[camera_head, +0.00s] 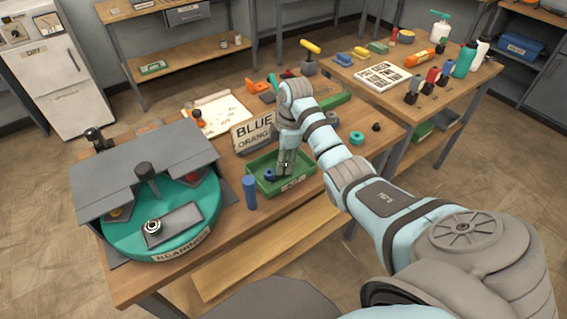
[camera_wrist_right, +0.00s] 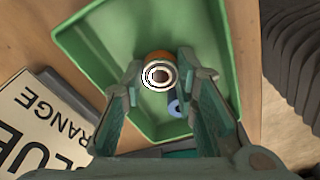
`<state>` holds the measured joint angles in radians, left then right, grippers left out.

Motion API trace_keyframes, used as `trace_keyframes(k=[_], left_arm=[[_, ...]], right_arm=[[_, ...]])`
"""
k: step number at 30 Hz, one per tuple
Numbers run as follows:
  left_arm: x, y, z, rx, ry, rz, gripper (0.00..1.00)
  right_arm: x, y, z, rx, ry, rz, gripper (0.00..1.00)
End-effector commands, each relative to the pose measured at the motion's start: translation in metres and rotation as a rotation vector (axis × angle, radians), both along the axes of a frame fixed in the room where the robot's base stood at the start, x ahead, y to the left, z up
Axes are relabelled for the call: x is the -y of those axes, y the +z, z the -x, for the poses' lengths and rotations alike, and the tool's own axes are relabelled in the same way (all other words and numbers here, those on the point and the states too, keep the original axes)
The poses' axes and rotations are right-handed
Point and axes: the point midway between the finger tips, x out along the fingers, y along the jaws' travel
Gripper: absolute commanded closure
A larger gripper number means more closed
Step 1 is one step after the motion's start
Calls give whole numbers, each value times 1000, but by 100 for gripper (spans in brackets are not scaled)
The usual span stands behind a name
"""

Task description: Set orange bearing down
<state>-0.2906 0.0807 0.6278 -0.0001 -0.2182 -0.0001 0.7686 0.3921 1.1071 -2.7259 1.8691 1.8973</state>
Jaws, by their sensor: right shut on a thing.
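My right gripper (camera_head: 285,168) is shut on the orange bearing (camera_wrist_right: 158,56), which shows an orange rim and a pale metal ring between the fingertips (camera_wrist_right: 158,82) in the wrist view. The bearing is hidden behind the fingers in the head view. The fingers reach down into the green tray (camera_head: 297,187), which also fills much of the wrist view (camera_wrist_right: 90,38). I cannot tell whether the bearing touches the tray floor. A blue bearing (camera_head: 269,175) lies in the tray beside the fingers; it also shows in the wrist view (camera_wrist_right: 178,108). My left gripper is out of view.
A sign reading BLUE, ORANGE (camera_head: 252,134) stands behind the tray. A blue cylinder (camera_head: 250,193) stands left of it. A teal turntable labelled BEARINGS (camera_head: 125,243), partly under a grey cover (camera_head: 120,165), is further left. A teal ring (camera_head: 356,138) lies to the right.

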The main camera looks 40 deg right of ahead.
Motion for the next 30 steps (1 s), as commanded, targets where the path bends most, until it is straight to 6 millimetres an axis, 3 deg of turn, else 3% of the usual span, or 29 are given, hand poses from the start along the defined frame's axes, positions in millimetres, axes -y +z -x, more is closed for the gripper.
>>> trace_keyframes(k=[11, 12, 15, 25, 30], left_arm=[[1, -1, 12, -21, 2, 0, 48], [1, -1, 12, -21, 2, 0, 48], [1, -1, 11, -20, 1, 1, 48], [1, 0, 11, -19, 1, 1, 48], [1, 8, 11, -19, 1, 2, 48]], right_arm=[[0, -5, 0, 2, 0, 0, 100], [0, -5, 0, 3, 0, 0, 67], [0, -4, 0, 2, 0, 1, 53], [0, 0, 0, 3, 0, 1, 53], [5, 34, 0, 7, -1, 2, 53]])
